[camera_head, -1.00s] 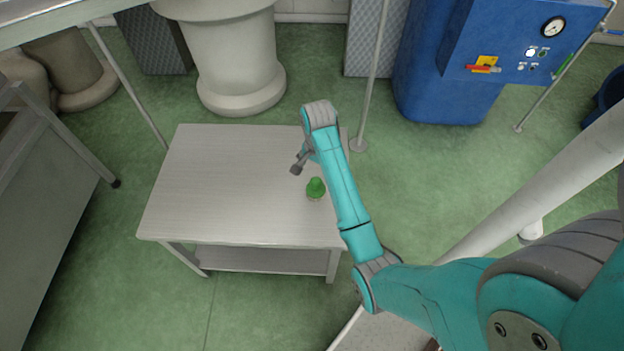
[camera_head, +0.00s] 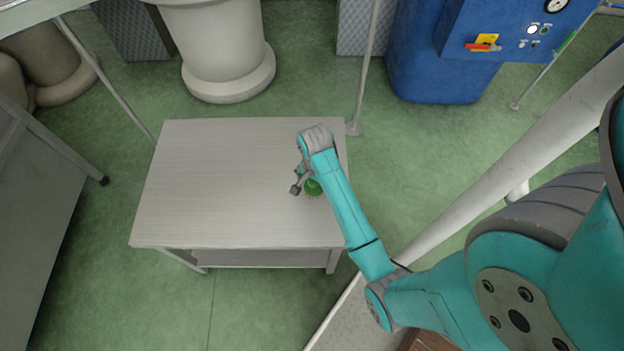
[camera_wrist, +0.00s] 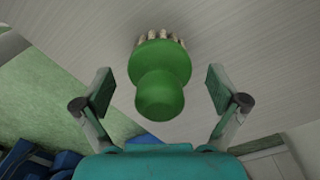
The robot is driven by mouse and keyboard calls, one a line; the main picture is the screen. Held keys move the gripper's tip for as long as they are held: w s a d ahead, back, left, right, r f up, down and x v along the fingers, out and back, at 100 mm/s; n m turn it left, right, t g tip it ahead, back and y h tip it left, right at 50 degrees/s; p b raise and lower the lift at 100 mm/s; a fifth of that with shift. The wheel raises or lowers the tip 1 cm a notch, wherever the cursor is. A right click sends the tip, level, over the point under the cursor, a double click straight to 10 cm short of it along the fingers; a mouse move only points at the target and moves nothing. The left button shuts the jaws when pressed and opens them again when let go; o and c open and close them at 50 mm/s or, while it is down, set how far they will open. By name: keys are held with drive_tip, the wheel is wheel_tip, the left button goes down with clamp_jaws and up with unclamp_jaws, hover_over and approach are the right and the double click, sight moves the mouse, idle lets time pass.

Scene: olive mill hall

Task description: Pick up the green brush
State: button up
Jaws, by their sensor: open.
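The green brush (camera_head: 313,187) stands on the light table (camera_head: 220,190), near its right side, and is partly hidden by my arm in the head view. In the wrist view the green brush (camera_wrist: 160,78) shows its round knob towards me, with pale bristles at its far edge. My gripper (camera_wrist: 160,92) is open, with one finger to the left and one to the right of the brush. Gaps show between each finger and the brush. My gripper also shows in the head view (camera_head: 298,181), close beside the brush.
The rest of the tabletop is bare. A thin metal post (camera_head: 366,70) stands behind the table's right corner. A blue machine (camera_head: 445,60) stands at the back right and a pale round pedestal (camera_head: 225,50) at the back. A grey metal unit (camera_head: 40,200) is at the left.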

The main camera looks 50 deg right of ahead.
drive_tip(key=shift+f, duration=0.15)
drive_tip(key=c, duration=1.3)
